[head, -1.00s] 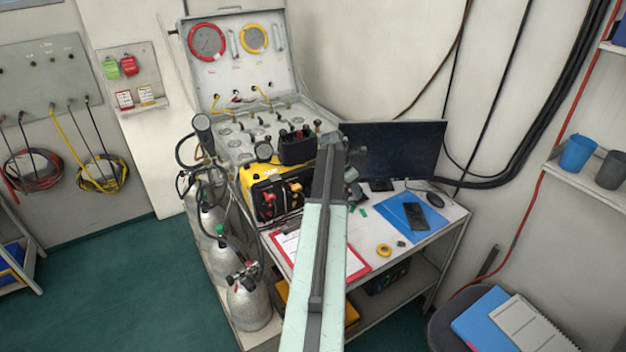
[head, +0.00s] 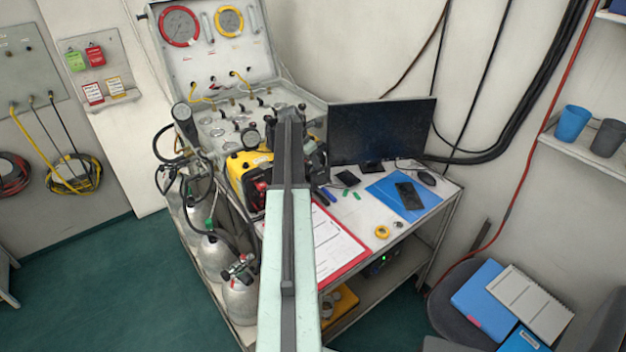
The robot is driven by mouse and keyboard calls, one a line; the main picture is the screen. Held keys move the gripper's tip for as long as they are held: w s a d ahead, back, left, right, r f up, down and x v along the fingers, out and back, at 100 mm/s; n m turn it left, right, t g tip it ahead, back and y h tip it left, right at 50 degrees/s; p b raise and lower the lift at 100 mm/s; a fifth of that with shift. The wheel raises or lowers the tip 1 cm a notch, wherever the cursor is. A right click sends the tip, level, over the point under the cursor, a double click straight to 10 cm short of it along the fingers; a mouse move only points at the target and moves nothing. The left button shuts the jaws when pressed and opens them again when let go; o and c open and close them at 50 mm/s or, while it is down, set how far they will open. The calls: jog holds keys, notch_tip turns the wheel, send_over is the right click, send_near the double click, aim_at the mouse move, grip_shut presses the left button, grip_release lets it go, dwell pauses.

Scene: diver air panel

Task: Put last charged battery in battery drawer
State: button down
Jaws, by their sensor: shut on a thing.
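My gripper (head: 318,154) is at the far end of my arm, largely hidden behind it, over the bench beside the yellow-and-black unit (head: 244,172). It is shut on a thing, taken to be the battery. Only dark shapes show there, so the battery itself cannot be made out. The black holder seen on the yellow unit earlier is now mostly behind my arm. I cannot make out the battery drawer in this view.
A monitor (head: 383,130), blue folder (head: 425,200) with a phone (head: 409,195), yellow tape roll (head: 382,232) and red clipboard (head: 335,245) are on the bench. Gas cylinders (head: 240,300) stand left. A chair (head: 455,285) stands right. Green floor (head: 90,290) is open at left.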

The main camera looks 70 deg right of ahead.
aim_at(312, 170)
jog(key=shift+f, duration=0.1)
notch_tip(312, 170, down, 4)
jog(key=b, duration=0.3)
jog(key=shift+b, duration=0.35)
jog(key=shift+r, duration=0.25)
jog(key=shift+f, duration=0.25)
jog(key=c, duration=1.1)
grip_release()
jog(key=shift+r, duration=0.1)
jog(key=shift+r, duration=0.1)
jog(key=p+v, duration=1.1)
jog(key=v, duration=0.1)
jog(key=shift+r+p, duration=0.1)
jog(key=shift+p, duration=0.2)
